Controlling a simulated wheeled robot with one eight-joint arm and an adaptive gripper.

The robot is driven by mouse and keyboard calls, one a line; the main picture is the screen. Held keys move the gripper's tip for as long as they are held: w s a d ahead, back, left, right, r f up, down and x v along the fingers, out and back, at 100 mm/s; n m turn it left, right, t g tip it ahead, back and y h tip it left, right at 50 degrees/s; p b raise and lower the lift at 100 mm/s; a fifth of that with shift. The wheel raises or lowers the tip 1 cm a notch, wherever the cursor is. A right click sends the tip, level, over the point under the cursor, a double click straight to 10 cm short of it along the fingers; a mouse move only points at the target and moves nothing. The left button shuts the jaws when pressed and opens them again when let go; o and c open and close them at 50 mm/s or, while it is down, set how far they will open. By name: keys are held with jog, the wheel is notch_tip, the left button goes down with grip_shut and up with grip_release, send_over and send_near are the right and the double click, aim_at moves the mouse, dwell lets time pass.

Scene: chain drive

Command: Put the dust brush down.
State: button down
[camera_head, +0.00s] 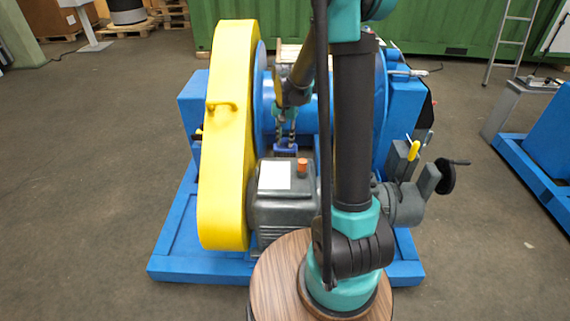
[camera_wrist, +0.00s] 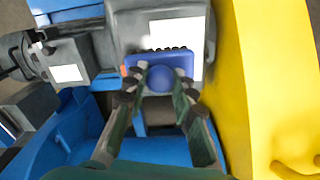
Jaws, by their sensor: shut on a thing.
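The dust brush shows in the wrist view as a blue block (camera_wrist: 133,62) with a round blue knob and a row of dark bristles along its far edge. My gripper (camera_wrist: 158,92) is shut on it, with a finger on each side of the knob. In the head view, the blue brush (camera_head: 286,149) hangs below my gripper (camera_head: 285,138), behind the grey motor and between the yellow guard and my arm. Whether the bristles touch anything cannot be told.
The yellow guard (camera_head: 226,150) stands close on the left. The grey motor (camera_head: 268,208) with a white label and orange knob sits in front. A blue base frame (camera_head: 180,240) surrounds them. A handwheel (camera_head: 445,178) stands at the right. Floor is clear on the left.

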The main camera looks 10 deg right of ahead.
notch_tip(320, 180, down, 11)
dwell(0.5)
jog(key=shift+f, duration=0.1)
jog(key=shift+f, duration=0.35)
jog(key=c, duration=1.3)
grip_release()
jog(key=shift+f, duration=0.1)
jog(key=shift+o, duration=0.2)
